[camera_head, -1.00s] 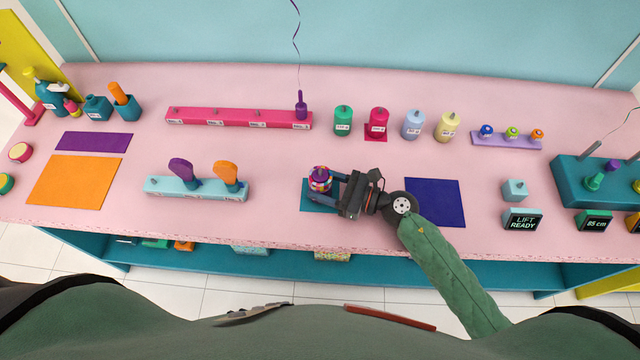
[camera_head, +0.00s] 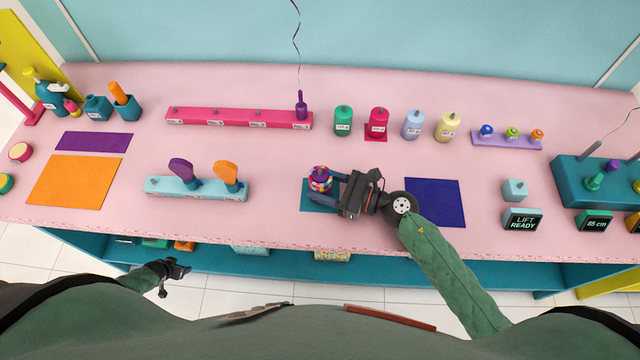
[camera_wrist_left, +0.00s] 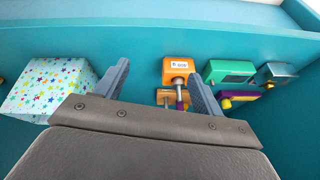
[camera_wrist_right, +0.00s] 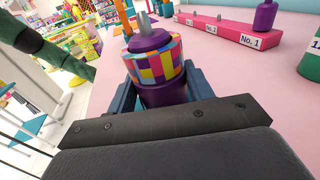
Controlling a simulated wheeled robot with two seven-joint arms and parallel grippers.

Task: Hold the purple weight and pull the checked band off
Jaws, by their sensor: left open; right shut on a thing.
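The purple weight (camera_wrist_right: 163,95) stands upright on a teal mat (camera_head: 308,206) near the table's front edge. A checked, many-coloured band (camera_wrist_right: 155,66) is wrapped around its upper part; band and weight also show small in the head view (camera_head: 320,180). My right gripper (camera_head: 338,190) is shut on the purple weight from the right, with its fingers on either side below the band; they also show in the right wrist view (camera_wrist_right: 163,97). My left gripper (camera_head: 180,272) is open and empty, low in front of the table edge. Its spread fingers (camera_wrist_left: 160,85) face the shelf under the table.
A light-blue rack (camera_head: 205,190) with purple and orange paddles stands left of the weight. A pink rail (camera_head: 240,118) and several coloured weights stand behind. A dark-blue mat (camera_head: 435,203) lies right. The shelf holds a star-patterned box (camera_wrist_left: 52,88) and an orange block (camera_wrist_left: 178,70).

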